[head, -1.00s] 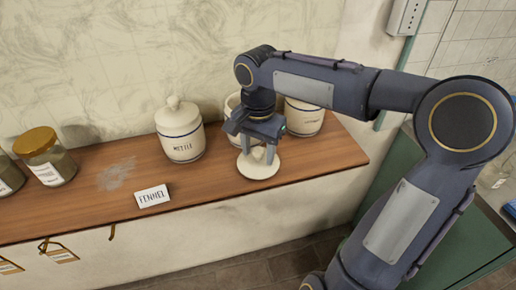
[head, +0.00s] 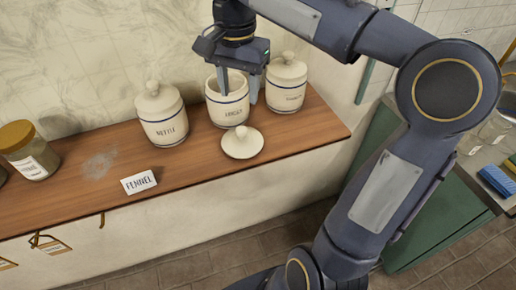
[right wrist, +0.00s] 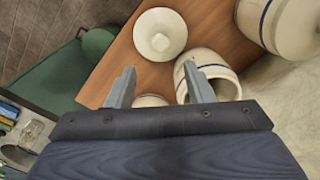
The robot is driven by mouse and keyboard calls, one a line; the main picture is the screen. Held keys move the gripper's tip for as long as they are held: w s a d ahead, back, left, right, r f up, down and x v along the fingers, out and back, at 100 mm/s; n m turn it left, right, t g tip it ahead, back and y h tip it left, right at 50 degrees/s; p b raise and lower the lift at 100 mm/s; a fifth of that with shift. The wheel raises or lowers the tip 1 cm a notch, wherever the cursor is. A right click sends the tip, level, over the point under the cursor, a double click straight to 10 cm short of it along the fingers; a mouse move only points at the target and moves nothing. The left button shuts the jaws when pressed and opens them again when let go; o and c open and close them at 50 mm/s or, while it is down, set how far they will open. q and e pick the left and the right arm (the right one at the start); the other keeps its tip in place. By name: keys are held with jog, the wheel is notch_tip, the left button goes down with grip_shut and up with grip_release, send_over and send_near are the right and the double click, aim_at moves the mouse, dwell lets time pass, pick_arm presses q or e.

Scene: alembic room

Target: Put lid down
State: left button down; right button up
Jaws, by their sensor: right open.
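A round cream lid (head: 242,142) with a knob lies knob up on the wooden shelf, in front of the middle jar. It also shows in the right wrist view (right wrist: 160,34). The middle cream jar (head: 229,108) with blue bands has no lid on, and its open mouth shows in the right wrist view (right wrist: 220,84). My right gripper (head: 239,99) is open and empty, raised above the lid, with its fingers in front of the open jar in the head view. In the right wrist view its fingertips (right wrist: 157,76) are apart with nothing between them. My left gripper is not in view.
Lidded jars stand left (head: 163,116) and right (head: 286,84) of the open jar. A glass jar with a gold cap (head: 30,150) is at far left. The shelf (head: 210,165) is bare left of the lid.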

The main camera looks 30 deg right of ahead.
jog(key=s+a+f+n+t+y, duration=0.2)
jog(key=s+f+n, duration=0.3)
jog(key=s+f, duration=0.2)
jog(key=s+a+f+n+t+y, duration=0.1)
jog(key=s+a+f+n+t, duration=0.1)
jog(key=s+f, duration=0.6)
jog(key=s+n+t, duration=0.1)
jog(key=n, duration=0.1)
jog(key=shift+s+n+t+y, duration=0.3)
jog(key=shift+n+y, duration=0.1)
jog(key=shift+c, duration=0.2)
